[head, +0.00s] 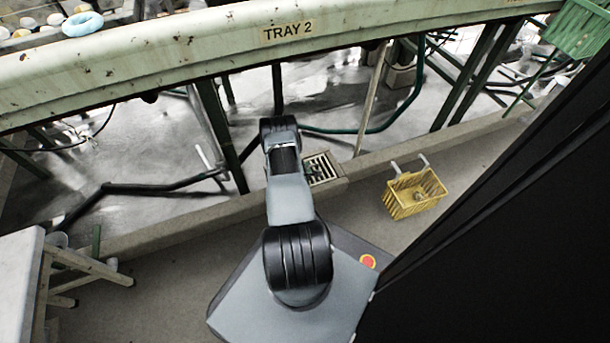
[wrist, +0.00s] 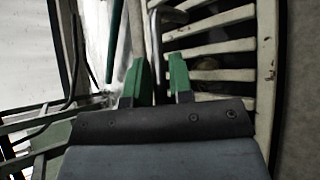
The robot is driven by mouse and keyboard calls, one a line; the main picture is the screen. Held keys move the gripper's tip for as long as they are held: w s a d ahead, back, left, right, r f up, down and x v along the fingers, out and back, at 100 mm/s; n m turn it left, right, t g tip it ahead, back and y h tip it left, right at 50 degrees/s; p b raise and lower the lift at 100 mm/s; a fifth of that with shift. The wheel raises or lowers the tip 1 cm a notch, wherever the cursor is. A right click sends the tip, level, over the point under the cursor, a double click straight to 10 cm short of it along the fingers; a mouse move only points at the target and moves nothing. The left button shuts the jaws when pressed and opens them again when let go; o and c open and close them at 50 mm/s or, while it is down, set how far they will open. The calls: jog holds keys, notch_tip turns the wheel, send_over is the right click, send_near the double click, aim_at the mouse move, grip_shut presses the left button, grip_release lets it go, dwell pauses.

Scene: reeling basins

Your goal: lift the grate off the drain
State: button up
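The drain grate (head: 321,168) is a small square of pale slats with dark slots, set in the concrete kerb just right of my arm in the head view. In the wrist view the grate (wrist: 222,46) fills the upper right, its slats running sideways. My gripper (wrist: 160,72) shows two green fingertips with a gap between them, close to the grate's left edge. A thin pale bar shows in line with the gap; I cannot tell whether it lies between the fingers or beyond them. My arm hides the gripper in the head view.
A yellow basket (head: 414,193) stands on the floor right of the grate. A pale table (head: 20,275) stands at left.

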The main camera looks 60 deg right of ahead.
grip_shut()
jog(key=shift+a+f, duration=0.1)
jog(key=shift+f, duration=0.05)
dwell(0.9)
